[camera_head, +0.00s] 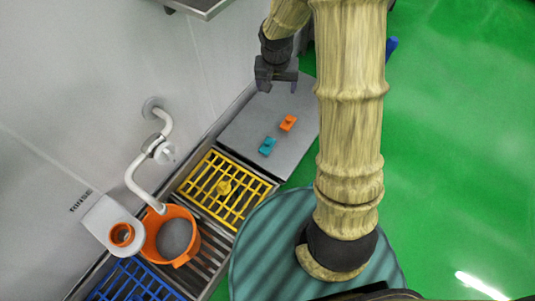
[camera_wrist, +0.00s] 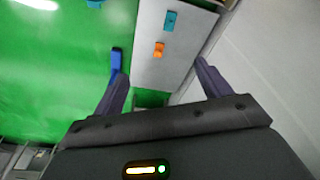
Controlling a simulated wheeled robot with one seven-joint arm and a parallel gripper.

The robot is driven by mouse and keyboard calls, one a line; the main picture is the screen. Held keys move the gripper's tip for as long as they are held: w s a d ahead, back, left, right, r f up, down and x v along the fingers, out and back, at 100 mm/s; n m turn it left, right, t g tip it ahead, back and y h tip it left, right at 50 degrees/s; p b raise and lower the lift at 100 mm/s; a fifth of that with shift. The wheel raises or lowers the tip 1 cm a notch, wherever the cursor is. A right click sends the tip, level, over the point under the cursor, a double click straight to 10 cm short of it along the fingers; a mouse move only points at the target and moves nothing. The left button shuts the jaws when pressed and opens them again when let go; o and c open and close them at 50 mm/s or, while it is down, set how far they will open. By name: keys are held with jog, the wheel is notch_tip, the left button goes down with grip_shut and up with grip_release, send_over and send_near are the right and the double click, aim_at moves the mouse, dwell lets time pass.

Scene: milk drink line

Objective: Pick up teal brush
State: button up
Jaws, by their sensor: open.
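The teal brush (camera_head: 267,146) lies on a grey board (camera_head: 246,126), nearer the yellow grate than the orange brush. It also shows in the wrist view (camera_wrist: 170,21), near the top. The orange brush (camera_head: 288,123) lies on the same board, a little apart from it. My gripper (camera_head: 277,84) is open and empty near the board's far end, apart from both brushes. In the wrist view its two fingers (camera_wrist: 160,85) are spread, with the orange brush closer to them than the teal one.
A yellow grate (camera_head: 206,179), an orange bucket (camera_head: 186,218) and a blue grate (camera_head: 132,286) line the wall side. A white pipe (camera_head: 135,181) stands out above the bucket. A blue object (camera_wrist: 116,60) is beside the board. Green floor is open on the right.

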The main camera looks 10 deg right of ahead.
aim_at(267, 142)
jog(key=w+f+m+b, duration=0.1)
jog(key=w+f+b, duration=0.3)
jog(key=f+b, duration=0.4)
jog(key=w+f+m+b, duration=0.2)
jog(key=w+f+b, duration=0.2)
jog(key=f, duration=1.5)
jog(key=w+f+m+b, duration=0.1)
jog(key=w+f+b, duration=0.4)
jog(key=f+b, duration=0.6)
notch_tip(267, 142, down, 3)
jog(key=shift+a+m+h+b, duration=0.3)
jog(key=shift+a+m, duration=0.05)
jog(key=shift+m, duration=0.05)
jog(key=f+b, duration=0.2)
jog(key=f, duration=0.2)
jog(key=w+f+b, duration=0.1)
jog(key=f+b, duration=0.1)
jog(key=f, duration=0.2)
jog(key=d+f+b, duration=0.1)
jog(key=f+b, duration=0.2)
jog(key=f, duration=0.1)
jog(key=shift+w+d, duration=0.1)
jog(key=shift+w, duration=0.05)
jog(key=f+b, duration=0.4)
jog(key=f, duration=0.1)
jog(key=shift+w+f+b, duration=0.2)
jog(key=shift+w+b, duration=0.05)
jog(key=shift+b, duration=0.15)
